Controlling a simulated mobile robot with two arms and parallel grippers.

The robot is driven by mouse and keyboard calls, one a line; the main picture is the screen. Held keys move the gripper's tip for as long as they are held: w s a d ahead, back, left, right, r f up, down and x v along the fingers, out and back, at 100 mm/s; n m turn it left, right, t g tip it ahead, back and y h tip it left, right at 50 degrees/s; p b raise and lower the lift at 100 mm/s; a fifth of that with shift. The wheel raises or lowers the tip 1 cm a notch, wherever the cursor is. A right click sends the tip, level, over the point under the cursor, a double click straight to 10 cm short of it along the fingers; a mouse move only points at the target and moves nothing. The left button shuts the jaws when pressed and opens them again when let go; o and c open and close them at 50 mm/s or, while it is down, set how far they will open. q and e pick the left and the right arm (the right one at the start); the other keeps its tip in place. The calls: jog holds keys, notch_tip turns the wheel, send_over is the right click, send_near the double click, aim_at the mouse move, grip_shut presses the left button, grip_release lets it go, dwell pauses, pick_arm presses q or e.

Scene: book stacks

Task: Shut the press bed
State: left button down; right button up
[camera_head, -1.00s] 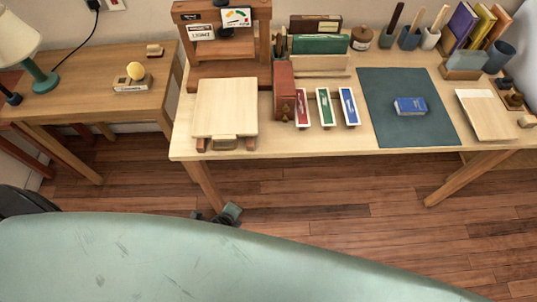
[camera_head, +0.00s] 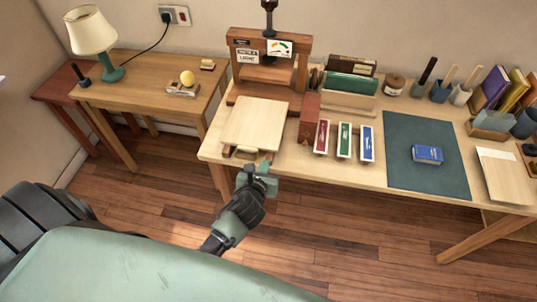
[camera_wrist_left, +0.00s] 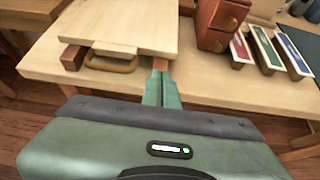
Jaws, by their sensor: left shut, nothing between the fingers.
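The wooden press (camera_head: 239,46) stands at the back left of the main table. Its bed, a pale flat board (camera_head: 255,123), sticks out toward me on wooden rails; it also shows in the left wrist view (camera_wrist_left: 125,25). A curved handle (camera_wrist_left: 110,66) is at the bed's front edge. My left gripper (camera_head: 268,165) is at the table's front edge, just right of the handle. In the left wrist view its fingers (camera_wrist_left: 161,86) are together and empty, apart from the handle. My right gripper is not in view.
A red-brown box (camera_head: 310,118) and red, green and blue trays (camera_head: 344,141) stand right of the bed. A blue book (camera_head: 427,154) lies on a dark mat (camera_head: 405,180). A side table (camera_head: 150,80) with a lamp (camera_head: 93,35) is at left.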

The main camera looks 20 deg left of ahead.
aim_at(270, 150)
pick_arm(q)
jog(key=w, duration=0.2)
jog(key=w+a, duration=0.1)
jog(key=w, duration=0.1)
jog(key=shift+f+p, duration=0.3)
jog(key=shift+p, duration=0.05)
jog(key=shift+w+a, duration=0.1)
jog(key=shift+w, duration=0.35)
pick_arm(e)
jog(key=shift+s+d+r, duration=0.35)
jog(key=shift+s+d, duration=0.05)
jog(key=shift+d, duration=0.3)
pick_arm(q)
jog(key=shift+w, duration=0.1)
